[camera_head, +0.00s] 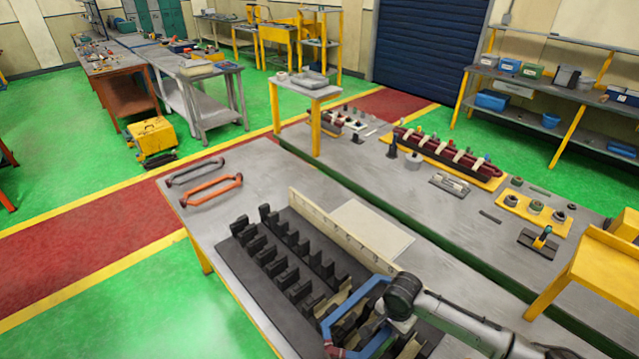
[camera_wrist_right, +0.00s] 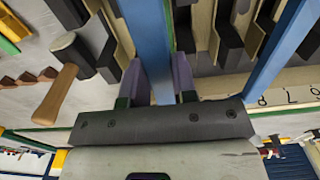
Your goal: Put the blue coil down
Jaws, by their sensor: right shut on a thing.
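The blue coil (camera_head: 352,299) is a long six-sided loop at the bottom of the head view, over the near end of the black slotted stator block (camera_head: 237,262). My right gripper (camera_head: 383,322) reaches in from the lower right and holds the coil by one long side. In the right wrist view my gripper (camera_wrist_right: 157,86) is shut on the blue coil (camera_wrist_right: 147,35), with dark slot blocks beyond. Whether the coil touches the block is hidden. My left gripper is not in view.
A red-orange coil (camera_head: 211,190) and a dark grey coil (camera_head: 194,172) lie on the table's far left corner. A cream strip (camera_head: 335,226) stands along the block's right side. A pale flat sheet (camera_head: 372,226) lies behind it. A mallet (camera_wrist_right: 62,90) shows in the wrist view.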

